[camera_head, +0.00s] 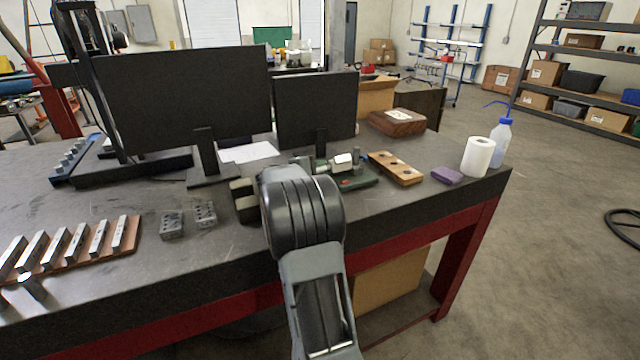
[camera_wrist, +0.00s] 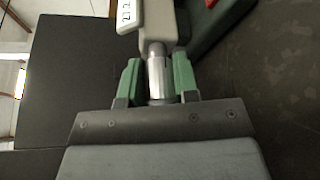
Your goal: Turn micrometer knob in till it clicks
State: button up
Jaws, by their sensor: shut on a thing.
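The micrometer has a pale body with a small digital display (camera_wrist: 130,14), whose digits are only partly in view. Its silver knob (camera_wrist: 157,72) points toward my wrist. My gripper (camera_wrist: 156,80) is shut on the knob, with one green finger pad on each side. In the head view the micrometer (camera_head: 343,160) sits on a dark green stand (camera_head: 357,180) on the workbench (camera_head: 420,205). My wrist hides part of the gripper there. The reading and the knob's turn angle cannot be told.
Two monitors (camera_head: 180,100) (camera_head: 316,103) stand behind the arm. A wooden block with holes (camera_head: 396,168), a purple block (camera_head: 447,175), a paper roll (camera_head: 477,157) and a wash bottle (camera_head: 502,143) are to the right. Grey drilled blocks (camera_head: 172,225) and metal bars (camera_head: 77,243) lie left.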

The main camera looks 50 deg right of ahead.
jog(key=m+b, duration=0.1)
jog(key=b, duration=0.3)
jog(key=shift+f+h, duration=0.3)
jog(key=shift+f, duration=0.05)
jog(key=shift+r+m+b, duration=0.35)
jog(key=shift+m+b, duration=0.25)
jog(key=shift+b, duration=0.4)
jog(key=o, duration=0.9)
